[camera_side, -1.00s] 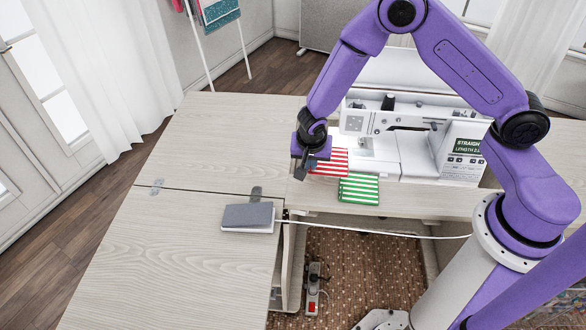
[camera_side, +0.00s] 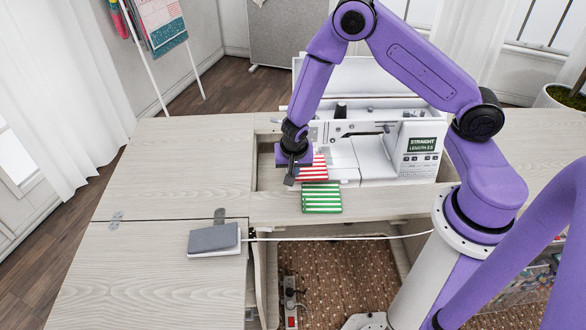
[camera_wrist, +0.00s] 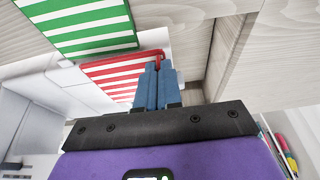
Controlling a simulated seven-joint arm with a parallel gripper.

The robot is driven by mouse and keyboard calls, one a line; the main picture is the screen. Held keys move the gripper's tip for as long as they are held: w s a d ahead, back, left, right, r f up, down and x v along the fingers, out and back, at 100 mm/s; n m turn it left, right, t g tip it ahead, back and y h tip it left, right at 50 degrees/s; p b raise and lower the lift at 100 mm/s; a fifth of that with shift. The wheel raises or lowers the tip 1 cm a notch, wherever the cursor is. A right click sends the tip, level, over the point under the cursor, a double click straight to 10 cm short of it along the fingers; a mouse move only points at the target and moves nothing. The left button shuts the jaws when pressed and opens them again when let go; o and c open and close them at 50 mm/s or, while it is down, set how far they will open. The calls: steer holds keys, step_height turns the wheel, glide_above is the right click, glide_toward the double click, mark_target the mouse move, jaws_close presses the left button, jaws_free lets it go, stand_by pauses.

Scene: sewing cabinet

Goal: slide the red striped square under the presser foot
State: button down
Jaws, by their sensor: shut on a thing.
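The red striped square (camera_side: 315,168) lies flat at the left front of the white sewing machine (camera_side: 352,158). My gripper (camera_side: 291,178) is at its left edge, pointing down. In the wrist view, my gripper's blue fingers (camera_wrist: 157,66) are close together on the red edge of the striped square (camera_wrist: 112,72), which extends away to the left. The square's far part is partly covered by my gripper in the side view. The presser foot is too small to make out, so I cannot tell whether the square reaches under it.
A green striped square (camera_side: 321,199) lies in front of the red one on the cabinet top. The wooden top (camera_side: 165,175) left of my gripper is clear.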

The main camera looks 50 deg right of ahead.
steer(key=shift+w+d+f, duration=0.35)
steer(key=shift+w+f, duration=0.05)
steer(key=shift+f, duration=0.15)
steer(key=shift+d+f, duration=0.25)
steer(key=shift+d, duration=0.1)
steer(key=shift+w+f, duration=0.1)
steer(key=shift+f, duration=0.2)
stand_by(0.3)
steer(key=shift+w+d, duration=0.2)
steer(key=shift+d, duration=0.05)
stand_by(0.7)
steer(key=shift+w+d, duration=0.5)
steer(key=shift+w, duration=0.05)
steer(key=shift+w+d, duration=0.25)
stand_by(0.3)
steer(key=shift+w+d, duration=0.3)
steer(key=shift+d, duration=0.05)
steer(key=shift+f, duration=0.1)
stand_by(0.3)
